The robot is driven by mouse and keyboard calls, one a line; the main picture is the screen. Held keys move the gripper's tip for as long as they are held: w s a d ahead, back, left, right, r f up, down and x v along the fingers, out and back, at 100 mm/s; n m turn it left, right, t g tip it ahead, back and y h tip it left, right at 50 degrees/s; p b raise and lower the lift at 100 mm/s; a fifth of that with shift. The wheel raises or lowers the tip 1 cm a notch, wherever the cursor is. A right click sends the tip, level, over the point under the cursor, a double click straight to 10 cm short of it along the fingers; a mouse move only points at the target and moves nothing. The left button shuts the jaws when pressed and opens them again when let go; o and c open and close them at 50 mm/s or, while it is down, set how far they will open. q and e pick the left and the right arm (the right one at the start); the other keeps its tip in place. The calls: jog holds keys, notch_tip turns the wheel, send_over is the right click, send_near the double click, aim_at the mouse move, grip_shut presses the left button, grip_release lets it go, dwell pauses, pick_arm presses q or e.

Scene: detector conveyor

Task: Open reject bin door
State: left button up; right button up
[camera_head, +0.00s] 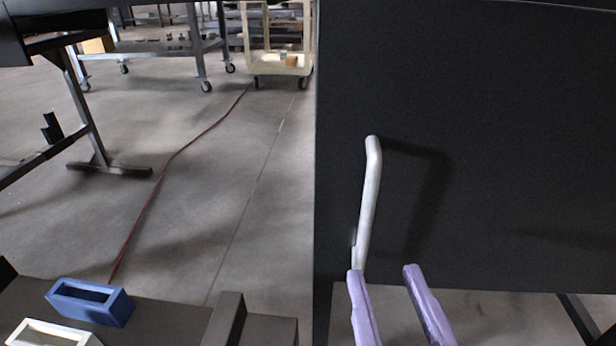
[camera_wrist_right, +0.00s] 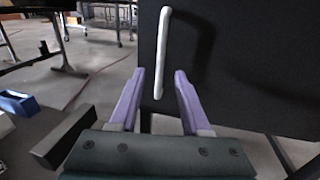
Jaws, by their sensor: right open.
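The reject bin door (camera_head: 520,150) is a large flat black panel filling the right of the head view. It also shows in the right wrist view (camera_wrist_right: 270,60). A light grey bar handle (camera_head: 369,195) stands upright near the panel's left edge; it also shows in the right wrist view (camera_wrist_right: 162,50). My right gripper (camera_head: 386,270) has two purple fingers, open and apart, at the lower end of the handle. In the right wrist view the handle's lower end lies between and beyond the fingertips (camera_wrist_right: 161,73). My left gripper is not in view.
A blue open box (camera_head: 91,303) and a white one (camera_head: 50,336) sit at the lower left. A red cable (camera_head: 170,160) crosses the grey floor. A cream cart (camera_head: 280,65) and a metal table stand at the back. The floor left of the panel is mostly clear.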

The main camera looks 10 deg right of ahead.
aim_at(368, 224)
jog(key=w, duration=0.6)
jog(key=w+d, duration=0.1)
jog(key=w, duration=0.2)
jog(key=shift+w+r, duration=0.1)
jog(key=shift+c, duration=0.3)
grip_shut()
dwell(0.8)
